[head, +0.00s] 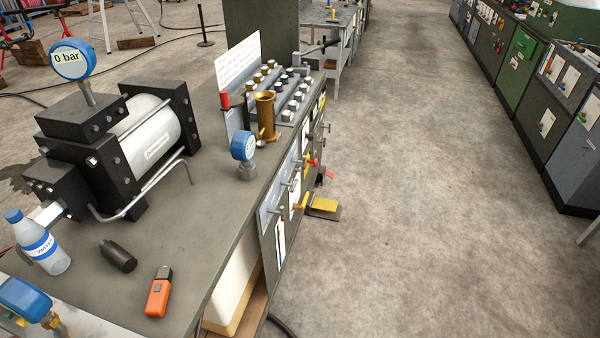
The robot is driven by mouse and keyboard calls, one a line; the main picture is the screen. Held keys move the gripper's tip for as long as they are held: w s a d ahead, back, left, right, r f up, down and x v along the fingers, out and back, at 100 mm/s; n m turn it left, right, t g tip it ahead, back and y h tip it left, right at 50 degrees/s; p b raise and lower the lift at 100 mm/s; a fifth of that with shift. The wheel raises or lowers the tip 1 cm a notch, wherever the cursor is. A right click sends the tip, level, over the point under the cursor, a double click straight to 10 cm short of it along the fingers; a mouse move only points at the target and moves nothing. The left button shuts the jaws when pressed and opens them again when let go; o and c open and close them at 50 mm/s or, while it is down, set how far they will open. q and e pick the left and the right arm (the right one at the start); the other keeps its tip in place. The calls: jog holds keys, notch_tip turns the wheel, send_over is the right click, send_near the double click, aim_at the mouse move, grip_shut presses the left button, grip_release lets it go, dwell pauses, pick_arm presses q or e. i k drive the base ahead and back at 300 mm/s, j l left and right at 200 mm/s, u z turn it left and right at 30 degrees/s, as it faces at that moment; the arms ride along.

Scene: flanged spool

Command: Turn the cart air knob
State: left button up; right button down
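The cart (200,250) is a grey-topped workbench on the left. Its right side carries a light panel with several small knobs and valve handles, including a grey handle (277,210), another grey handle (291,184) and a red one (313,162). Their labels are too small to read, so I cannot tell which is the air knob. A blue gauge (70,60) above the black and silver pump (150,135) reads 0 bar. Neither of my grippers shows in the head view.
A brass flanged spool (266,115), a small blue gauge (243,147), a water bottle (40,243), a black cylinder (117,255) and an orange device (158,293) stand or lie on the cart top. A yellow pedal (324,204) is beside the cart. The floor (410,220) to the right is clear.

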aim_at(310, 136)
jog(key=u, duration=0.5)
jog(key=i+l+u, duration=0.15)
jog(key=l+u, duration=0.25)
jog(key=i+l+u, duration=0.1)
jog(key=l+u, duration=1.1)
